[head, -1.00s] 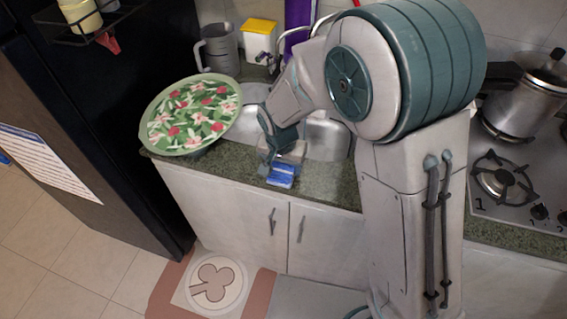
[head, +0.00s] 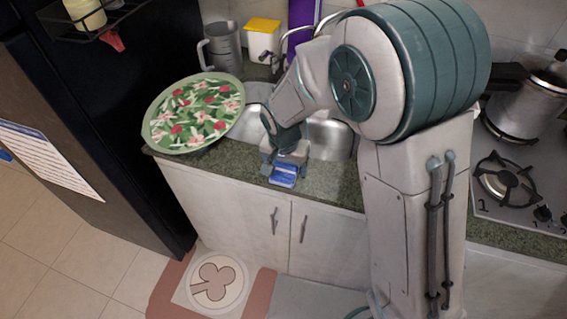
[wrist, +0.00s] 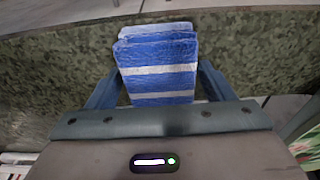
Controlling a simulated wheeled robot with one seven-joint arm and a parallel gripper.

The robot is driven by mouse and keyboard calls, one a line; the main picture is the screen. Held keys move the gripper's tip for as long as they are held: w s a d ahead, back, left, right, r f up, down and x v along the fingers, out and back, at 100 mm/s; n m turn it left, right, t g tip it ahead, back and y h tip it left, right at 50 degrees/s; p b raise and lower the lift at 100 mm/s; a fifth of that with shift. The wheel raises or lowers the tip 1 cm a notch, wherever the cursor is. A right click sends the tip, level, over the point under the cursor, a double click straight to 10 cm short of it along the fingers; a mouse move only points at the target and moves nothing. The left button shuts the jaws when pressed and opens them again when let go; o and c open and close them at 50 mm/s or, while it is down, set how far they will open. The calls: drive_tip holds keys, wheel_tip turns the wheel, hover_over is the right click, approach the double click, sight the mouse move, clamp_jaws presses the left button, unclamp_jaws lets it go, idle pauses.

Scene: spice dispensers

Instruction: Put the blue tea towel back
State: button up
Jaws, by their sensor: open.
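The blue tea towel (head: 283,181) lies folded on the green-speckled counter, near its front edge and in front of the sink. In the wrist view the towel (wrist: 158,52) shows blue with white stripes, in stacked folds. My gripper (head: 285,168) is directly over it, pointing down. In the wrist view my gripper (wrist: 158,85) is open, with one finger on each side of the towel. Whether the fingers touch the towel cannot be told. The near end of the towel is hidden behind the gripper body.
A large floral tray (head: 192,113) leans left of the sink (head: 330,140). A grey jug (head: 221,48) and a yellow-lidded white container (head: 262,38) stand behind. A stove (head: 518,195) with a pot (head: 520,100) is at the right. A dark fridge (head: 110,130) stands left.

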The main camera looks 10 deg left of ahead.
sight(284, 168)
wheel_tip(284, 168, up, 12)
drive_tip(key=s+b, duration=0.1)
drive_tip(key=shift+s, duration=0.35)
drive_tip(key=s+d+r, duration=0.2)
drive_tip(key=d+r, duration=0.2)
drive_tip(key=d, duration=1)
drive_tip(key=s+d+n+t, duration=0.1)
drive_tip(key=s+d, duration=0.9)
drive_tip(key=d, duration=0.2)
drive_tip(key=shift+c, duration=0.2)
